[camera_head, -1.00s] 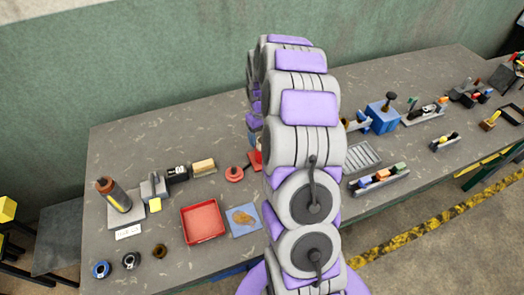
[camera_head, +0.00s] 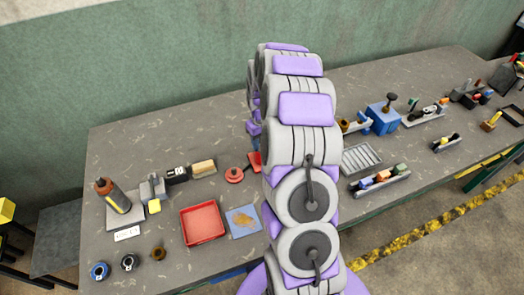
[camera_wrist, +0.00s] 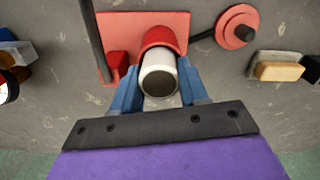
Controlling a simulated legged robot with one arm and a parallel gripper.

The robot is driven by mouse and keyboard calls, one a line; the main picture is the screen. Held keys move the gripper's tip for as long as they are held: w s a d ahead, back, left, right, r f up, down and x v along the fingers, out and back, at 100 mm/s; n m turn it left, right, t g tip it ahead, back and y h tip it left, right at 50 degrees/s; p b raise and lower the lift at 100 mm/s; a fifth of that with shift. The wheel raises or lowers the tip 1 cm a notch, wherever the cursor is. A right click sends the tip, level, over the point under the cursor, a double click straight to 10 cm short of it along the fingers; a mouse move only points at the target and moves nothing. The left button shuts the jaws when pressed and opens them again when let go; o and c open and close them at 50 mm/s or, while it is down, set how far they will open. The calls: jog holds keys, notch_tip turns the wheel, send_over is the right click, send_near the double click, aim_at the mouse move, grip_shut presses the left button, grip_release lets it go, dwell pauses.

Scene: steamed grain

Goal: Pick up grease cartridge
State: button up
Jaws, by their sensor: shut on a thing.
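The grease cartridge, seen as a pale cylinder with a dark round end (camera_wrist: 160,82), is between the two blue fingers of my gripper (camera_wrist: 160,73) in the wrist view. My gripper is shut on it. The cartridge's far end meets a red curved holder (camera_wrist: 158,38) on a red base plate (camera_wrist: 116,32); I cannot tell whether it is still seated there. In the head view my arm hides the cartridge and the gripper's fingers; only an edge of the red base (camera_head: 254,162) shows.
A red disc with a dark knob (camera_wrist: 238,27) and a wood-topped brush (camera_wrist: 279,70) lie to the right in the wrist view. A red tray (camera_head: 203,222) and a blue card (camera_head: 243,222) are nearer on the table.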

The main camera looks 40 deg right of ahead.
grip_shut()
notch_tip(320, 180, up, 10)
jog(key=shift+r+p, duration=0.1)
jog(key=shift+p, duration=0.75)
